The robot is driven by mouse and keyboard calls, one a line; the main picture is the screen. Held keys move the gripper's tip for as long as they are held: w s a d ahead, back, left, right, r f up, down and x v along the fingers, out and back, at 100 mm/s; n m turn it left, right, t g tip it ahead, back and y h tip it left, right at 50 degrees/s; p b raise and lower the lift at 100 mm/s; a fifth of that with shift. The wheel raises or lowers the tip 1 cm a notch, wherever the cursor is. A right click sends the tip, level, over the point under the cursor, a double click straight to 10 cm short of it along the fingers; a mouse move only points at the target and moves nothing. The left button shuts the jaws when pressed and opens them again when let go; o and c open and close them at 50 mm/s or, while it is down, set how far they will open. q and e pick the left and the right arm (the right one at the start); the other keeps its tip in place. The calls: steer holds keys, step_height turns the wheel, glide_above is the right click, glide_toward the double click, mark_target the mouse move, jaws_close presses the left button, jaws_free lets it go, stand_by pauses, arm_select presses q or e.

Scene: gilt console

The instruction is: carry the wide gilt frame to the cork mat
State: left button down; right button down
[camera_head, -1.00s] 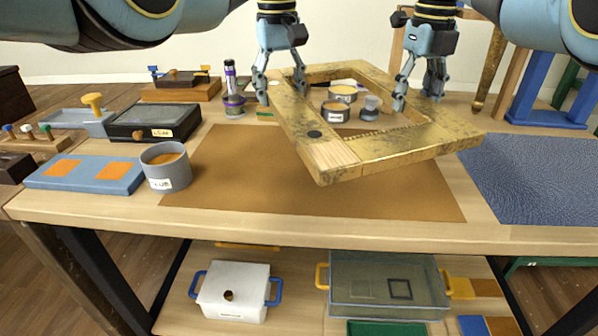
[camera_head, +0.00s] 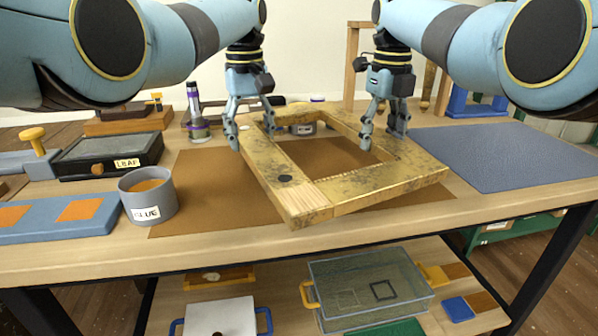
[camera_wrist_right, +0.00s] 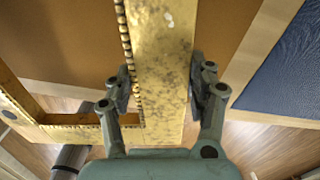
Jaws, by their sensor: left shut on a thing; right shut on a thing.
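The wide gilt frame (camera_head: 385,190) is tilted slightly in the picture, with a bare wood patch and a dark spot at its front left corner. It is over the brown cork mat (camera_head: 205,185); I cannot tell whether any edge touches it. My left gripper (camera_head: 253,140) is shut on the frame's left side. My right gripper (camera_head: 382,140) is shut on its right side. In the right wrist view, the gilt bar (camera_wrist_right: 162,70) lies between the fingers of my right gripper (camera_wrist_right: 163,85), with the cork mat (camera_wrist_right: 235,30) below.
A grey glue cup (camera_head: 148,200) stands left of the mat, beside a blue tray with orange pads (camera_head: 45,218). A blue textured mat (camera_head: 500,155) lies at the right. Small pots behind the frame are partly hidden.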

arm_select(q)
steer(key=shift+f, duration=0.1)
